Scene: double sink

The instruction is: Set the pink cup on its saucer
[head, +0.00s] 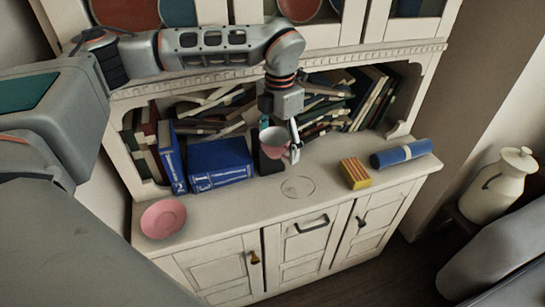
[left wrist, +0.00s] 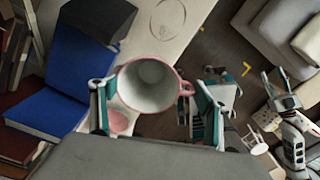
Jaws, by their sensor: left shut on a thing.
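The pink cup (head: 272,151) is held by my left gripper (head: 280,146) above the counter, in front of the bookshelf. In the left wrist view the cup (left wrist: 148,84) sits between the two fingers, its round mouth toward the camera, grey inside with a pink rim and handle. The pink saucer (head: 163,218) lies on the left end of the counter, empty, well left of the cup and nearer the front. It also shows partly in the left wrist view (left wrist: 118,123), below the cup's rim.
A blue book (head: 220,163) lies behind the saucer, with an upright blue book beside it. A ring mark (head: 297,187) is on the bare middle of the counter (head: 245,205). A red-and-yellow block (head: 355,173) and a blue roll (head: 401,154) are at right.

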